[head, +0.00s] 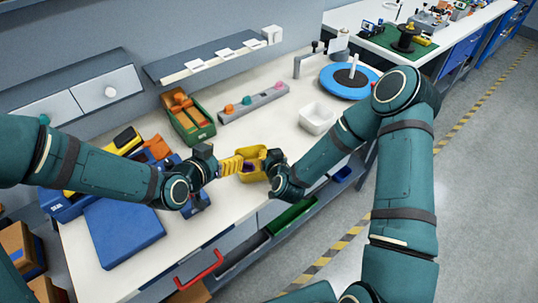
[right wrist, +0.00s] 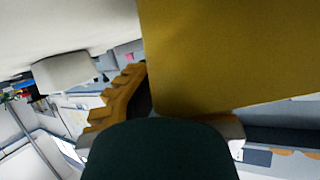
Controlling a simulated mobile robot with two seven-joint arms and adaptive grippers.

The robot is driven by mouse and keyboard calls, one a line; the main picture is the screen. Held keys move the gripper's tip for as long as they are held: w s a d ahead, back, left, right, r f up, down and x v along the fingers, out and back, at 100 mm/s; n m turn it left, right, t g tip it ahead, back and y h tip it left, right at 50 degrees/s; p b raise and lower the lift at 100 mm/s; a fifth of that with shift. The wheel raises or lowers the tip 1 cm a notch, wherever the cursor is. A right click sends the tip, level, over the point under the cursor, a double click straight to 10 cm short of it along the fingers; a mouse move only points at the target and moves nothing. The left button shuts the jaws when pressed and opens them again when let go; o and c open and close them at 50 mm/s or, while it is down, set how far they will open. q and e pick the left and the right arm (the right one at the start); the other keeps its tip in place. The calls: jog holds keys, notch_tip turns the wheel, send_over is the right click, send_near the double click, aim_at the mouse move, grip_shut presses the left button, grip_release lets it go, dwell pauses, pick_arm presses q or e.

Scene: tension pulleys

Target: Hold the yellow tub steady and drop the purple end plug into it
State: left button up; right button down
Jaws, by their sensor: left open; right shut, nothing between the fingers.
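The yellow tub (head: 253,153) stands near the front edge of the white bench, between my two grippers. Something small and purple, which looks like the end plug (head: 248,167), shows inside the tub, partly hidden by its near wall. My left gripper (head: 236,165) is open, with its yellow fingers at the tub's left side. My right gripper (head: 270,163) is shut with nothing in it, close against the tub's right side; its fingertips are mostly hidden. In the right wrist view the tub wall (right wrist: 235,55) fills the upper right, close to a ridged finger.
A green bin of orange parts (head: 188,119), a grey rail with colored pieces (head: 252,103) and a white tub (head: 318,118) stand farther back. A blue disc (head: 349,80) lies at the back right. A blue board (head: 123,230) lies at the left front. Open bench lies behind the yellow tub.

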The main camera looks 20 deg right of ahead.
jog(key=shift+f, duration=0.1)
dwell(0.3)
jog(key=c, duration=1.1)
grip_release()
jog(key=shift+o, duration=0.2)
